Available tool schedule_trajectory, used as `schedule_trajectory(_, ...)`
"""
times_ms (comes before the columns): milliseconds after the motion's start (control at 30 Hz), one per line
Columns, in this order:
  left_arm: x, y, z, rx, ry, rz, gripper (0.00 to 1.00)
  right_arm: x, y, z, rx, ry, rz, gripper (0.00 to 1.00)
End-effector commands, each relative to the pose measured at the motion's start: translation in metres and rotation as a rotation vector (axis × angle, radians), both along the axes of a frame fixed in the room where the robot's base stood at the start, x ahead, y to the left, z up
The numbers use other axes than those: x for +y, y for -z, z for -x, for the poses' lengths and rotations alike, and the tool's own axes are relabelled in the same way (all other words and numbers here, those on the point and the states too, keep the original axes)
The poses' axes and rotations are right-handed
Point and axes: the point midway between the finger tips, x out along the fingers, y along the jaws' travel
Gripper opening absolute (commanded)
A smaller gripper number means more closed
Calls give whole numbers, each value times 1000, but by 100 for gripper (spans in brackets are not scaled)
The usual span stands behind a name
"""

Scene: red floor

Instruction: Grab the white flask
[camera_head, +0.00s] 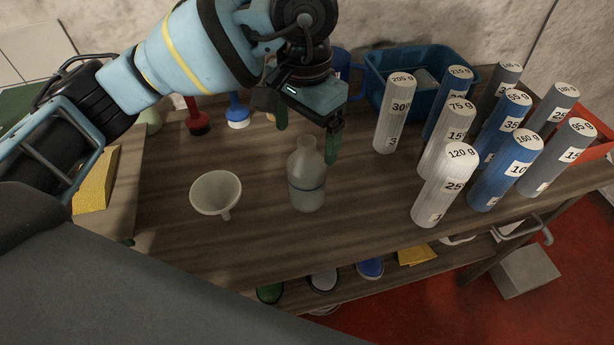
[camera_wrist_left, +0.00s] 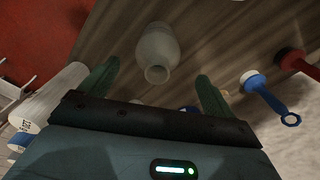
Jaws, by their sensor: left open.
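The white flask (camera_head: 307,180), a cloudy bottle with a narrow neck and a blue line around it, stands upright on the wooden table (camera_head: 262,245). My left gripper (camera_head: 308,140) is open and empty above and just behind the flask's neck in the head view. Its green fingers are spread to either side. In the left wrist view the flask (camera_wrist_left: 158,52) shows its open mouth beyond and between the two fingertips (camera_wrist_left: 158,75). I cannot tell whether a finger touches it. My right gripper is not in view.
A white funnel (camera_head: 216,193) lies left of the flask. Several labelled cylinders, white (camera_head: 444,185), blue and grey, stand to the right. A blue bin (camera_head: 412,62) is behind. Red (camera_head: 196,117) and blue (camera_head: 237,113) tools stand at the back left. The table front is clear.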

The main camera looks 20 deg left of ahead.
Motion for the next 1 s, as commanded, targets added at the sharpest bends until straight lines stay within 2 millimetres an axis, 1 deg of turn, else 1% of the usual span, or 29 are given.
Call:
schedule_trajectory(67, 0, 1, 0, 0, 0, 0, 89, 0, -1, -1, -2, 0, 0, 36)
schedule_trajectory(167, -1, 10, 2, 2, 0, -1, 89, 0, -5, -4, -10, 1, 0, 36)
schedule_trajectory(300, -2, 29, 3, 1, -1, 0, 89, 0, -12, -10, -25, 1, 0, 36)
schedule_trajectory(433, -2, 45, 3, 0, 0, 1, 89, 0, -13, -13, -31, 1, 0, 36)
schedule_trajectory(567, -2, 51, 2, -1, 0, 0, 89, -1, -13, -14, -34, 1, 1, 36)
schedule_trajectory(767, -2, 52, 2, -1, 0, 0, 89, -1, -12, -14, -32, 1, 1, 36)
schedule_trajectory(1000, -2, 51, 2, -1, 0, 0, 58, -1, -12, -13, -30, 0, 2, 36)
